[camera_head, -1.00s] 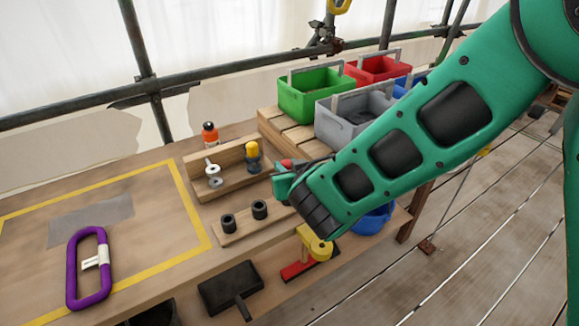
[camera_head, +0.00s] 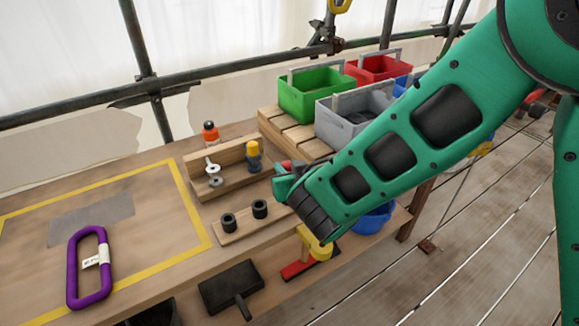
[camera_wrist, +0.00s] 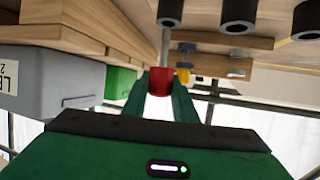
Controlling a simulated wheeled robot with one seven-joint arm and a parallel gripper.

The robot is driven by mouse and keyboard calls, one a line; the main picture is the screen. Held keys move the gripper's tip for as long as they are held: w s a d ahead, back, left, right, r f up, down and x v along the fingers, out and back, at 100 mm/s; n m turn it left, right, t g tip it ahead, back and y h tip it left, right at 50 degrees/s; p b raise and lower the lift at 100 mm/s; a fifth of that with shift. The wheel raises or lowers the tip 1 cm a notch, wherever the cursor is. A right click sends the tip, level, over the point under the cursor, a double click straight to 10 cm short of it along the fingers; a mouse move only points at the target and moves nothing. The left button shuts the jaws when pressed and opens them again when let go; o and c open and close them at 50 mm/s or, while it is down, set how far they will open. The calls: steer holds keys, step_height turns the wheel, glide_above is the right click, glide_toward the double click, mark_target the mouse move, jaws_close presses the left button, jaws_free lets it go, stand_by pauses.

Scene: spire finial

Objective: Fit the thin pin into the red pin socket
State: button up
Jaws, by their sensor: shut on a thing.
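The thin pin (camera_wrist: 165,48) has a slim grey shaft and a red head (camera_wrist: 158,80). In the wrist view my gripper (camera_wrist: 160,85) is shut on the red head, and the shaft points from it toward the dark sockets. The nearest dark socket (camera_wrist: 170,12) lines up with the shaft's far end; whether the tip is inside, behind or just short of it I cannot tell. In the head view my gripper (camera_head: 284,184) is at the right end of the socket board (camera_head: 240,232) and hides that end. I see no red socket there.
Two dark sockets, one left (camera_head: 228,221) and one right (camera_head: 260,209), stand on the board beside my gripper. Behind them a wooden rack (camera_head: 235,182) holds a yellow-topped piece (camera_head: 253,150). Green (camera_head: 313,97) and grey (camera_head: 350,125) bins stand behind. A purple ring (camera_head: 72,275) lies at left.

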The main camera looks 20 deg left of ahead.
steer(key=shift+f, duration=2.05)
steer(key=o, duration=1.1)
steer(key=shift+o, duration=0.2)
steer(key=shift+d, duration=0.1)
steer(key=v, duration=1)
steer(key=shift+s+r, duration=0.2)
steer(key=shift+s, duration=0.05)
steer(key=shift+d, duration=0.1)
